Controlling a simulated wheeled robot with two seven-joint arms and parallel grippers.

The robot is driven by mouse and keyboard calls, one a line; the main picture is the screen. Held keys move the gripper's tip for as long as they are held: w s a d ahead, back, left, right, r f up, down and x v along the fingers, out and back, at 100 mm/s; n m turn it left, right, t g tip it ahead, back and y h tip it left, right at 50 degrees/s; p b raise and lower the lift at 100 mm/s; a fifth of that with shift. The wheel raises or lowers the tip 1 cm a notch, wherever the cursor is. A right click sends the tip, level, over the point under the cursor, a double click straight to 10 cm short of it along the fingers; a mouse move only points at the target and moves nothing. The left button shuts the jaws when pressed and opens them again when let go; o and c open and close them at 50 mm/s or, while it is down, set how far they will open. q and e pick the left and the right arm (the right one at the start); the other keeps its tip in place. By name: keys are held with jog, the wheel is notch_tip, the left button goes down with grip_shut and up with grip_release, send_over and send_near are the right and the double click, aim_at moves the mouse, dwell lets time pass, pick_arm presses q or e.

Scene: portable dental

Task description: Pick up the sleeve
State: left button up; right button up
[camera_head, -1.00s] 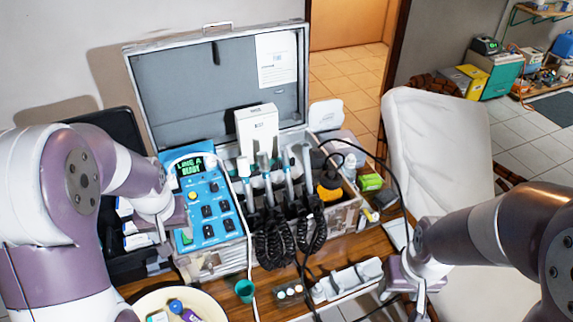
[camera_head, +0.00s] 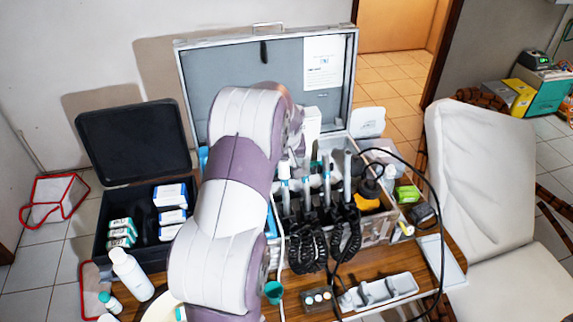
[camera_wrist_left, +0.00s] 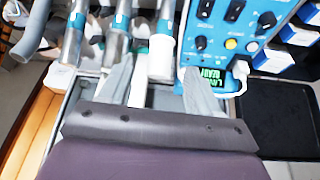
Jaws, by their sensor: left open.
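The likeliest sleeve is a white cylinder with a teal band (camera_wrist_left: 162,55), upright among the handpieces beside the blue control panel (camera_wrist_left: 225,45). It also shows in the head view (camera_head: 284,170), just right of my left arm. In the left wrist view my left gripper (camera_wrist_left: 160,88) is open. Its two grey fingers point toward the white cylinder, which appears between them and a little beyond; contact cannot be told. In the head view my left arm hides the gripper and most of the panel. My right gripper is not in view.
Other handpieces (camera_head: 327,180) and black coiled cords (camera_head: 306,248) crowd the case beside the cylinder. The case's raised lid (camera_head: 230,70) stands behind. A black open box (camera_head: 150,225), a white bottle (camera_head: 130,272) and a small teal cup (camera_head: 273,292) are nearby.

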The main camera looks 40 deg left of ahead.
aim_at(284, 167)
pick_arm(q)
jog(key=p+x, duration=0.2)
jog(key=x, duration=0.3)
jog(key=shift+a, duration=0.1)
jog(key=shift+w+a+f, duration=0.1)
jog(key=shift+w+f, duration=0.05)
jog(key=shift+w, duration=0.05)
jog(key=shift+s, duration=0.1)
jog(key=c, duration=1)
